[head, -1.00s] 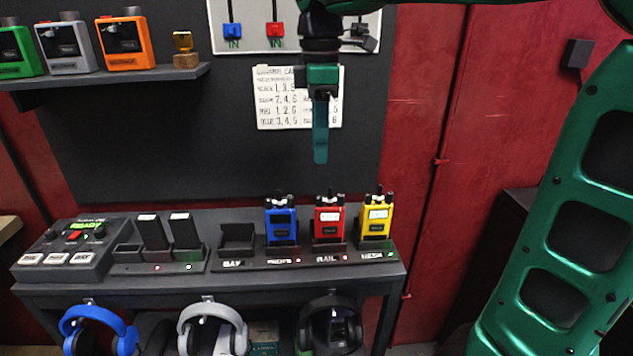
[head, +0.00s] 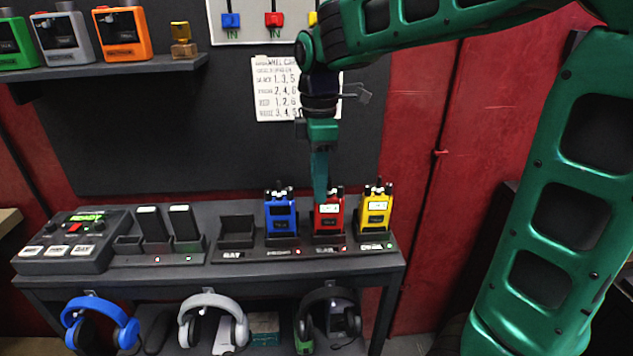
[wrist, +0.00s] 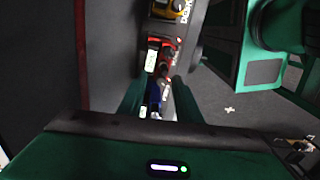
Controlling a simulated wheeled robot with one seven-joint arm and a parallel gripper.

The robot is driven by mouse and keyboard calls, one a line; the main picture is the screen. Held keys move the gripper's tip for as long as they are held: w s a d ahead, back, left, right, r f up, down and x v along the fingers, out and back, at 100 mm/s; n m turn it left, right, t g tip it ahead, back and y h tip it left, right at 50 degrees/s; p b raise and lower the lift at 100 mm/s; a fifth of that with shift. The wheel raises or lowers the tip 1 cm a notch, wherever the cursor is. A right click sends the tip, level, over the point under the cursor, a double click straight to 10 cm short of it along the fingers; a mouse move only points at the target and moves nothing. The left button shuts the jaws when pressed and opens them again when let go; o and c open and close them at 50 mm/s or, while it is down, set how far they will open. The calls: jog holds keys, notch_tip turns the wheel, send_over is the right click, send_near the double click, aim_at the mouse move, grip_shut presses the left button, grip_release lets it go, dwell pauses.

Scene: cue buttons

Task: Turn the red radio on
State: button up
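The red radio (head: 328,217) stands upright in its dock on the bench, between the blue radio (head: 280,216) and the yellow radio (head: 375,211). My gripper (head: 320,192) points down with its fingertips at the top of the red radio, overlapping it in the head view; I cannot tell whether they touch. In the wrist view the fingers (wrist: 155,98) are apart, with the blue radio (wrist: 153,96) seen between them and the red radio (wrist: 158,58) just beyond. The red radio's pale screen shows; part of its top is hidden by my gripper.
An empty dock (head: 236,230) labelled BAY, upright battery packs (head: 151,223) and a console (head: 75,240) reading READY stand to the left. Headphones (head: 213,318) hang below the bench. A shelf (head: 110,68) holds more devices. A paper chart (head: 280,90) is on the wall.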

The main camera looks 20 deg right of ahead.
jog(key=shift+c, duration=0.7)
grip_shut()
jog(key=shift+m, duration=1.5)
jog(key=shift+o, duration=0.7)
grip_release()
notch_tip(320, 180, up, 11)
jog(key=shift+w, duration=0.2)
jog(key=shift+f, duration=0.15)
